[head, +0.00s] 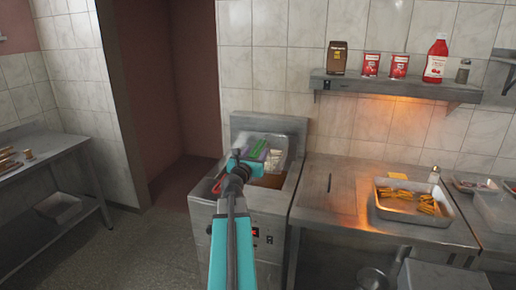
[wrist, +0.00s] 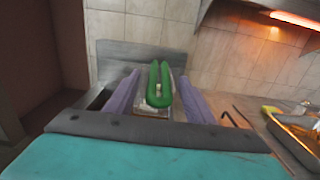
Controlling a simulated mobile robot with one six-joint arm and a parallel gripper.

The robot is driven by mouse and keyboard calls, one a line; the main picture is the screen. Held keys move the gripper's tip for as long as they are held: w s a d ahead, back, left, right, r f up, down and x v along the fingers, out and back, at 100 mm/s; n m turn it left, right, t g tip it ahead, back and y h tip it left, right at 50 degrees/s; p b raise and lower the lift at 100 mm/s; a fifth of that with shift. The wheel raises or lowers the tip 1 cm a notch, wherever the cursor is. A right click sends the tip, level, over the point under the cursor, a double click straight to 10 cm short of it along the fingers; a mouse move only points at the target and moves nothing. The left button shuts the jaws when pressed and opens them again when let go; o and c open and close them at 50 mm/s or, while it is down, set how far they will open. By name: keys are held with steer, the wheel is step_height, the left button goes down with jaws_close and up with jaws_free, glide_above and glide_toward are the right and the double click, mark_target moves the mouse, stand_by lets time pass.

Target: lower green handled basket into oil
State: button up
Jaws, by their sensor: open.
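The green handle (wrist: 161,82) is a long loop, seen in the wrist view between my gripper's two purple fingers. My gripper (head: 256,151) is open, one finger on each side of the handle, with gaps showing. I cannot tell how far the fingertips are from the handle in depth. The pale wire basket (head: 276,158) shows partly behind the gripper, at the back of the steel fryer (head: 262,222). Brown oil (head: 270,181) shows in the fryer's well. My arm hides much of the fryer and basket.
A red handle (head: 219,185) sits at the fryer's left. A steel table (head: 42,157) stands at far left. Floor between is clear.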

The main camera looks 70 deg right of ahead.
steer(key=shift+w+d, duration=0.2)
steer(key=shift+d, duration=2)
jaws_close()
steer(key=c, duration=0.9)
jaws_free()
steer(key=c, duration=0.3)
jaws_close()
steer(key=shift+r, duration=0.1)
steer(key=shift+r, duration=0.1)
